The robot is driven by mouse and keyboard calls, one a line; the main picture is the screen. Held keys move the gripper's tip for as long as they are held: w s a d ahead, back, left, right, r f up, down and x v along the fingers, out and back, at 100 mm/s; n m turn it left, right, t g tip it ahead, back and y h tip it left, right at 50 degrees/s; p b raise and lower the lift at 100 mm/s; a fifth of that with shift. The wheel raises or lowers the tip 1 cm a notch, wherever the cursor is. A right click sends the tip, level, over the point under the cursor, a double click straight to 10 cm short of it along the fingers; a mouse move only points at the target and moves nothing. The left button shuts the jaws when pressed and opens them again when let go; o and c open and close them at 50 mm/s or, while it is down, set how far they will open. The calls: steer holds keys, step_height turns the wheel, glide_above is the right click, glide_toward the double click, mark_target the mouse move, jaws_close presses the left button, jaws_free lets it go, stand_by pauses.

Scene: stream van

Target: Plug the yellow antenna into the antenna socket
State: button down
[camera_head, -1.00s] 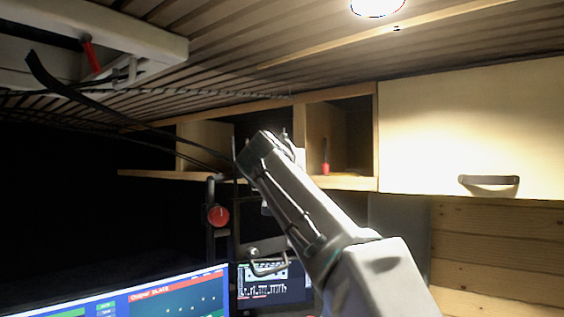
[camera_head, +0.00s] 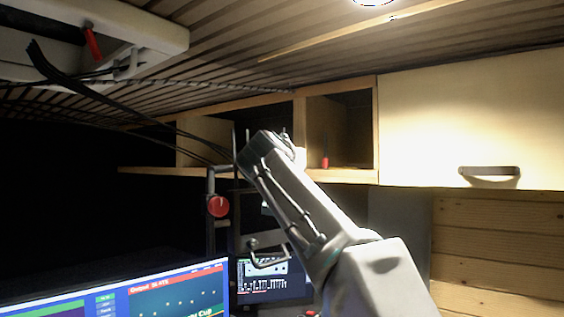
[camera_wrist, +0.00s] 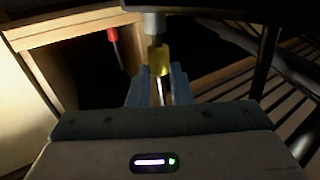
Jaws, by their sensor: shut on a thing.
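In the wrist view my gripper (camera_wrist: 157,88) has its blue-grey fingers closed around the yellow antenna (camera_wrist: 160,60). A thin silver rod of it shows between the fingers, and its yellow part shows just beyond the fingertips. A grey cylinder (camera_wrist: 154,23) lines up with the yellow part and seems to meet it; I cannot tell whether it is the antenna socket or part of the antenna. In the head view my arm reaches up and left to the open shelves, and its end hides the fingers and the antenna.
A small red-topped item (camera_head: 325,162) stands in the open shelf (camera_head: 352,179); it also shows in the wrist view (camera_wrist: 113,36). A closed cabinet door (camera_head: 460,130) is to the right. Monitors (camera_head: 150,295) stand below.

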steer(key=shift+f+b, duration=0.55)
steer(key=shift+f, duration=0.05)
steer(key=c, duration=1.2)
jaws_free()
steer(key=shift+c, duration=0.2)
steer(key=s+a+b, duration=0.1)
steer(key=s+b, duration=0.5)
steer(key=s, duration=0.8)
steer(key=shift+w, duration=0.1)
